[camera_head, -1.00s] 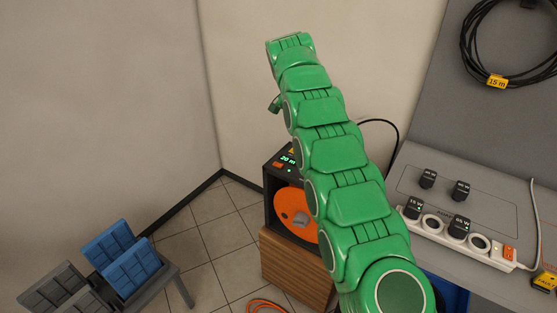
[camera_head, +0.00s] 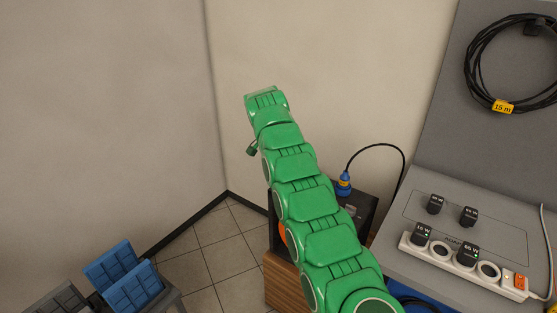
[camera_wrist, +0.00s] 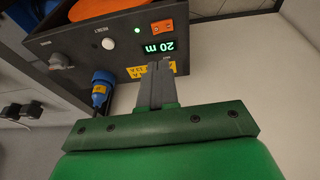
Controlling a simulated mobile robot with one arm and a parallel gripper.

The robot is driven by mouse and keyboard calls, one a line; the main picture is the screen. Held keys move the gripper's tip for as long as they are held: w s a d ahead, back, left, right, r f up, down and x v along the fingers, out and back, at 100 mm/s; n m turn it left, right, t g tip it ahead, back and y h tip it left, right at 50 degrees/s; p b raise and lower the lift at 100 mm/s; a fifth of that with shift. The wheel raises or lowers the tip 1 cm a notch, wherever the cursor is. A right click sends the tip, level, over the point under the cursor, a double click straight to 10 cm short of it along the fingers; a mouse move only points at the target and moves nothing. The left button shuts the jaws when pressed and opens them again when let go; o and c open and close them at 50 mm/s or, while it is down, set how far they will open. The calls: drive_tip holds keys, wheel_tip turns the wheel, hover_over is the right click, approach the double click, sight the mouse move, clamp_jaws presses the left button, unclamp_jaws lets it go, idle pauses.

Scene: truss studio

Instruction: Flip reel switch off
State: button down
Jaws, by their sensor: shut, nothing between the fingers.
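The cable reel is a dark box with an orange drum (camera_head: 283,235); in the head view my arm hides most of it. In the wrist view its panel is close up and upside down. I cannot tell whether the tips touch the panel. The gripper is hidden in the head view.
A white reset button (camera_wrist: 108,43) and a blue plug (camera_wrist: 103,85) are on the reel; the plug's black cable also shows in the head view (camera_head: 378,146). A grey bench with a power strip (camera_head: 448,262) stands right.

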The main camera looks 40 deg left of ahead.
drive_tip(key=x, duration=0.8)
drive_tip(key=shift+f, duration=0.4)
drive_tip(key=shift+d+f, duration=0.2)
drive_tip(key=shift+f, duration=1.45)
